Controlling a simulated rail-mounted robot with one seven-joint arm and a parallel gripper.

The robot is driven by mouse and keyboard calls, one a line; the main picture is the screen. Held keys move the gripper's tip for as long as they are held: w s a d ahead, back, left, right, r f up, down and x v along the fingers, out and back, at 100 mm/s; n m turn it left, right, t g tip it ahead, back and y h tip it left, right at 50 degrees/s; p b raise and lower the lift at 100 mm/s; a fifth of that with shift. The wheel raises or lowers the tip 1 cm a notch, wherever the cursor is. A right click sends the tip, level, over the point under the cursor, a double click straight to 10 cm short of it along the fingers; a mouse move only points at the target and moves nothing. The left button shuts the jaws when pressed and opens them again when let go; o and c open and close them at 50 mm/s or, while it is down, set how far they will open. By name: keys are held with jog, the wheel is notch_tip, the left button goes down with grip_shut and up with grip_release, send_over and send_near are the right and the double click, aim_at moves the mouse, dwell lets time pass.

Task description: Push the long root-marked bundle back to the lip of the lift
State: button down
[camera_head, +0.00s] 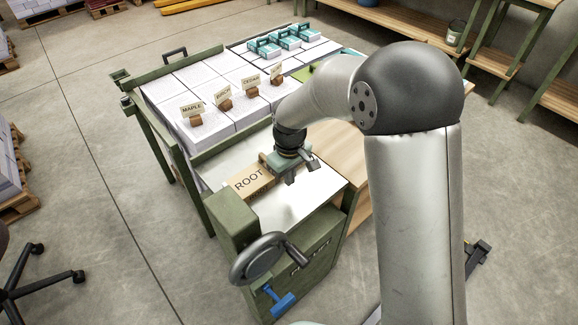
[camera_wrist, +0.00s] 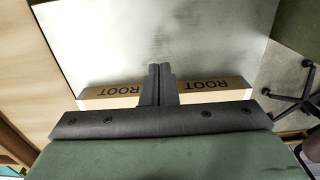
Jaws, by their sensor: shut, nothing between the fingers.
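The long ROOT-marked bundle (camera_head: 249,181) is a tan-faced bar lying on the pale lift top (camera_head: 300,205) in the head view. In the wrist view the bundle (camera_wrist: 205,87) runs crosswise, with a ROOT label on each side of my fingers. My gripper (camera_head: 290,180) is low over the lift at the bundle's right end as the head view shows it, and hides part of the bundle. In the wrist view its fingers (camera_wrist: 159,72) are shut together and cross in front of the bundle's middle. I cannot tell whether they touch it.
Behind the lift, a green-framed table holds white paper stacks (camera_head: 182,83) with wooden name signs (camera_head: 193,110) and teal-topped blocks (camera_head: 265,48). A green post and a handwheel (camera_head: 270,258) stand at the lift's near side. Bare lift top lies right of the bundle.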

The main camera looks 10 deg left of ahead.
notch_tip(320, 180, down, 4)
jog(key=shift+w+a+f+p, duration=0.2)
jog(key=shift+w+a, duration=0.25)
jog(key=shift+a, duration=0.2)
jog(key=shift+w+a+f+p, duration=0.1)
jog(key=shift+w+a+p, duration=0.1)
jog(key=shift+w+a, duration=0.55)
jog(key=shift+a, duration=0.2)
